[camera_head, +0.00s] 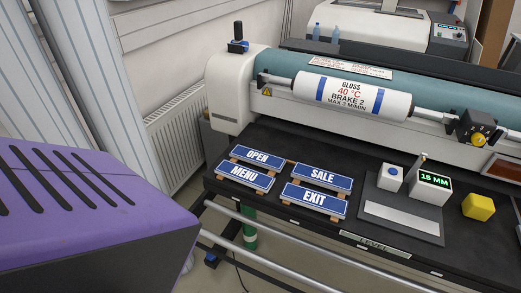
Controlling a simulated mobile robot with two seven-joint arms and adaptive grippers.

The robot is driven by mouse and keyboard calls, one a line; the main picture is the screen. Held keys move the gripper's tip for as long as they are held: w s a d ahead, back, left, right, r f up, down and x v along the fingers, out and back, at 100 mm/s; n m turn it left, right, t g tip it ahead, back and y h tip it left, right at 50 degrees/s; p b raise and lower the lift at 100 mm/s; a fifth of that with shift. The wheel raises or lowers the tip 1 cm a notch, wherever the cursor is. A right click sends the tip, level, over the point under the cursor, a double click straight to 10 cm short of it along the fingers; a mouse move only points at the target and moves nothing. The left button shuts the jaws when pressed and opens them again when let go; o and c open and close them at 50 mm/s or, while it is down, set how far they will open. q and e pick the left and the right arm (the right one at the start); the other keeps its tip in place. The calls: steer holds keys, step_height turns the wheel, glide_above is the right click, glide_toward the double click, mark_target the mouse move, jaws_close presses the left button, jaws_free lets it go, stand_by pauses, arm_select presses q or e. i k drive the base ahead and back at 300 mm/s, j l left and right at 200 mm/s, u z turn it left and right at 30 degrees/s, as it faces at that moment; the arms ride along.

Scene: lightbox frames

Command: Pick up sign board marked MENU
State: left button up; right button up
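The MENU sign board (245,175) is blue with white letters and a pale border. It lies on small wooden blocks on the dark bed of the laminating machine, at the front left of a group of signs. The OPEN sign (257,156) is just behind it. The EXIT sign (314,198) is to its right, and the SALE sign (322,177) is behind EXIT. Neither of my grippers shows in the head view.
The machine's roller (350,94) runs behind the signs. A metal rail (300,240) runs along the front, below the bed.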

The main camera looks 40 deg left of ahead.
mark_target(256, 180)
steer(key=u, duration=1.5)
